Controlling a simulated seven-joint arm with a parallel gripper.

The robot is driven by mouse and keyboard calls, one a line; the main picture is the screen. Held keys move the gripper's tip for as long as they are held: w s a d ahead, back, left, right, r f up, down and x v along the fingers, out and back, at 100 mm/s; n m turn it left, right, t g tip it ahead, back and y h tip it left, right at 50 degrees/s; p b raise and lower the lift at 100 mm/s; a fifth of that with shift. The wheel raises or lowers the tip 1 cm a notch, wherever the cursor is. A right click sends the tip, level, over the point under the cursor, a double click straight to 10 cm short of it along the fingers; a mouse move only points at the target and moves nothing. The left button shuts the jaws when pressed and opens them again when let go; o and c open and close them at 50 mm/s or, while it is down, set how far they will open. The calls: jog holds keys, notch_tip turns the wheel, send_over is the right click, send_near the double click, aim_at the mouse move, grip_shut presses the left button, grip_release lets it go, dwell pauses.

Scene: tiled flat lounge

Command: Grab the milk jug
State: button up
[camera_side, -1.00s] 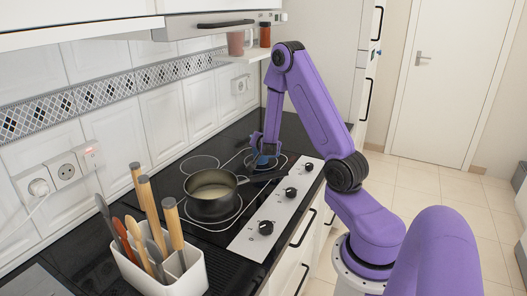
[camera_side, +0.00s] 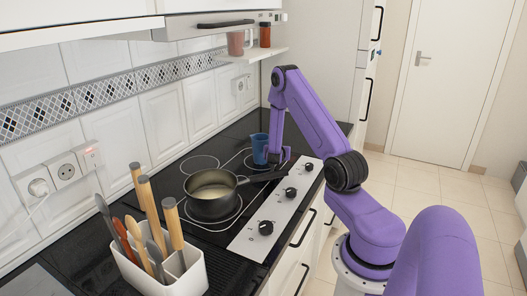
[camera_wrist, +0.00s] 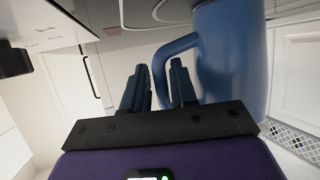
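The milk jug, a blue jug with a side handle, stands upright on the black cooktop (camera_side: 258,150) behind the pot. It fills the upper right of the wrist view (camera_wrist: 238,55). My gripper (camera_side: 278,156) is low, just right of the jug in the side view. In the wrist view my gripper (camera_wrist: 159,85) is open, its two dark fingers apart. The jug's handle curves between the fingers, with the right finger inside the handle loop. I cannot tell whether either finger touches it.
A dark pot (camera_side: 212,205) with pale liquid sits on the cooktop in front, its long handle pointing toward my gripper. A white utensil holder (camera_side: 188,272) stands nearer. A shelf (camera_side: 258,53) with jars is above. Knobs (camera_side: 291,193) line the right edge.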

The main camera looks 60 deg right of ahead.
jog(key=shift+x, duration=1)
grip_shut()
jog(key=shift+r, duration=0.2)
